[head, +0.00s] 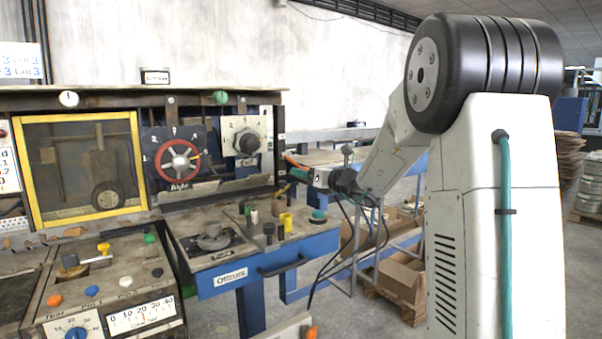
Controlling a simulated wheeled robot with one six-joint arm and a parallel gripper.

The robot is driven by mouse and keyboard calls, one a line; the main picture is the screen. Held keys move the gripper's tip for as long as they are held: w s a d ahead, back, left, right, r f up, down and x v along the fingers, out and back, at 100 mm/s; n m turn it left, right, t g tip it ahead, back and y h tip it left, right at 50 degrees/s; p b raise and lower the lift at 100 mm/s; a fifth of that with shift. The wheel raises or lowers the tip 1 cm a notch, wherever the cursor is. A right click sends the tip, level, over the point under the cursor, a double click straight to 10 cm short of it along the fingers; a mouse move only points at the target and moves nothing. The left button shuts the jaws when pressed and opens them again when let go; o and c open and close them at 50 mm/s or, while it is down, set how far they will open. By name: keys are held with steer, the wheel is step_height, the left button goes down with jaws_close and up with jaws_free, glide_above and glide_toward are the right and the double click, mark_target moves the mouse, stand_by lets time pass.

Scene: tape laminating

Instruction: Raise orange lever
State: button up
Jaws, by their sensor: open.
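My gripper (291,166) is open at the right end of the machine, beside its upright post. A slim orange piece (293,161) slants at its upper side and a green piece lies below. I cannot tell whether the orange piece is a lever or one of my fingers. Another orange tip (311,332) stands at the bottom edge of the head view, on a pale part that is mostly cut off. It is apart from my gripper. An orange knob (54,300) sits on the left control panel. Nothing is visibly held.
A red handwheel (178,160) and a dark dial (247,142) are on the back panel. The blue-fronted desk (232,280) carries a yellow piece (286,221), several small knobs and a front handle. Cardboard boxes (402,278) lie under a bench behind my arm.

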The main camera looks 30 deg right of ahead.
steer(key=shift+x, duration=1.15)
steer(key=shift+c, duration=0.3)
jaws_close()
steer(key=shift+s+r, duration=0.1)
